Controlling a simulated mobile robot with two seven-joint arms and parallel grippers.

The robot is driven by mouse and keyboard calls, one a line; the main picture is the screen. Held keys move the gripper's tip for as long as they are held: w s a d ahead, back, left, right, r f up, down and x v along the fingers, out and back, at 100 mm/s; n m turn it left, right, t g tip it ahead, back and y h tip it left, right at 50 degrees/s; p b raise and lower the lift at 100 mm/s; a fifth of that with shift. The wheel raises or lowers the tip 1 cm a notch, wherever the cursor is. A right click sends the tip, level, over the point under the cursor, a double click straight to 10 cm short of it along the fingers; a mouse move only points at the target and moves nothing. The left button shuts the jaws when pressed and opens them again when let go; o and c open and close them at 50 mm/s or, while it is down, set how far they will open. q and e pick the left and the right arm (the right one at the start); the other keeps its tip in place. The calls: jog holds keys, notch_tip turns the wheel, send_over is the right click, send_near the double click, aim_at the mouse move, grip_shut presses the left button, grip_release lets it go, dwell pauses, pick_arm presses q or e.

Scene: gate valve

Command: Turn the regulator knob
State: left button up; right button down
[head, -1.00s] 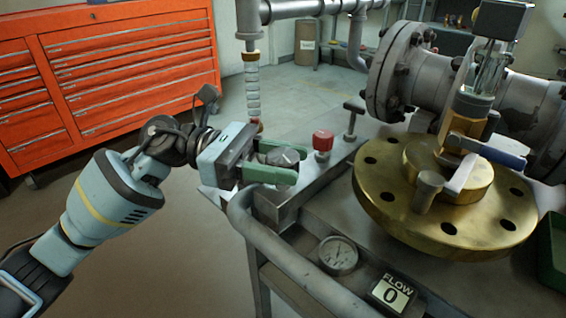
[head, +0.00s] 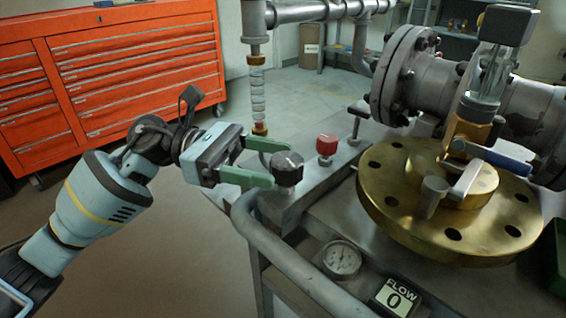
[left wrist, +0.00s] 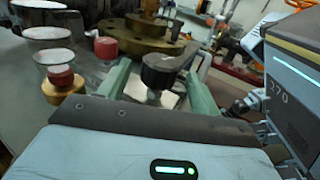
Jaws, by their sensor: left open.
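The regulator knob (head: 288,168), dark with a grey top, stands on the metal block at the bench's left corner. It also shows in the left wrist view (left wrist: 162,76). My left gripper (head: 270,161) is open and empty, with its two green fingers pointing right toward the knob. The fingertips are close to the knob's left side, one on its far side and one on its near side. I cannot tell whether either touches it. My right gripper is not in view.
A red knob (head: 326,147) and a black T-handle (head: 358,112) stand behind it on the same block. A large brass flange (head: 400,205) is to the right. A gauge (head: 341,259) and a FLOW display (head: 396,297) reading 0 are in front. Pipes (head: 280,260) edge the bench.

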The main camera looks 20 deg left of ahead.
pick_arm(q)
jog(key=a, duration=0.4)
jog(key=shift+s, duration=0.25)
jog(key=shift+a, duration=0.15)
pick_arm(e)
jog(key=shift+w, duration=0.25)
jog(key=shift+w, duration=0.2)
